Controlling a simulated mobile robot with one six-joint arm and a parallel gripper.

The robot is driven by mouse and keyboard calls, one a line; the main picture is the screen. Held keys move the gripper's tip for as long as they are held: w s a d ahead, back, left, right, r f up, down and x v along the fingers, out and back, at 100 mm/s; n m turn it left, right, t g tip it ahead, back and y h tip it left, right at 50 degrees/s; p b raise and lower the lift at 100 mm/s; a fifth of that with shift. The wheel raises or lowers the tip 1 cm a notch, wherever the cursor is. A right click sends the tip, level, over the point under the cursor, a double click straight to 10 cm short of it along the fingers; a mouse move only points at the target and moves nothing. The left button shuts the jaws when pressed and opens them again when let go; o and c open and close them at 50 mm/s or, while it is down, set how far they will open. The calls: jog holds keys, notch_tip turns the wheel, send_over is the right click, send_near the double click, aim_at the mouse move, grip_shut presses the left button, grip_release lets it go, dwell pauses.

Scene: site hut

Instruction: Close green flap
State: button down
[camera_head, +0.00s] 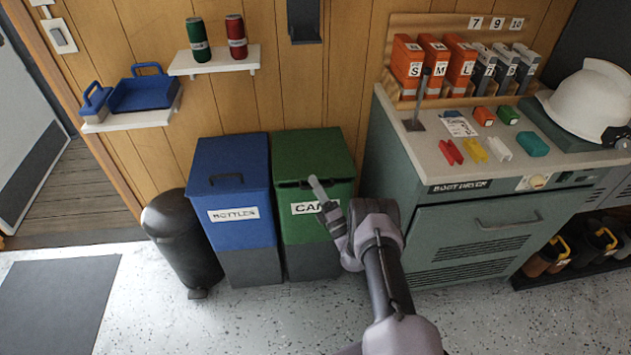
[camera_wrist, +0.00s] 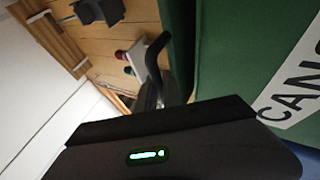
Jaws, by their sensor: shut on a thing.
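The green bin (camera_head: 308,228) with a white CANS label stands against the wooden wall. Its green flap (camera_head: 312,152) lies across the top, with a dark handle (camera_head: 284,184) at its front edge. Whether a small gap remains under the flap is too small to tell. My gripper (camera_head: 318,188) is at the bin's front, beside the label and just below the flap's edge. In the wrist view the black curved handle (camera_wrist: 154,62) runs into the grip, and my gripper is shut on it. The green bin side (camera_wrist: 235,50) fills the right of that view. The fingertips are partly hidden.
A blue BOTTLES bin (camera_head: 232,190) stands tight on the left, with a black pedal bin (camera_head: 180,235) beyond it. The boot dryer cabinet (camera_head: 470,240) is close on the right. A shelf (camera_head: 215,65) with two cans hangs above. Floor in front is clear.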

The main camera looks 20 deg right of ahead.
jog(key=shift+s+f, duration=0.2)
jog(key=shift+f, duration=0.55)
jog(key=c, duration=1.8)
grip_release()
jog(key=shift+s, duration=0.1)
jog(key=shift+o, duration=0.2)
jog(key=shift+s, duration=0.1)
jog(key=o, duration=0.6)
jog(key=p+v, duration=0.1)
jog(key=v, duration=0.1)
jog(key=p+v, duration=0.1)
jog(key=v, duration=0.2)
jog(key=a+p+v, duration=0.1)
jog(key=v, duration=0.1)
jog(key=shift+s+d+f+p, duration=0.1)
jog(key=shift+s+f+p, duration=0.25)
jog(key=shift+p, duration=0.05)
jog(key=s, duration=0.1)
jog(key=s+d, duration=0.1)
jog(key=s+p, duration=0.1)
jog(key=shift+s+d+f, duration=0.25)
jog(key=shift+d+f, duration=0.1)
jog(key=shift+f, duration=0.05)
jog(key=c, duration=0.6)
jog(key=b+v, duration=0.1)
jog(key=v, duration=0.4)
jog(key=shift+f, duration=0.15)
jog(key=shift+w, duration=0.2)
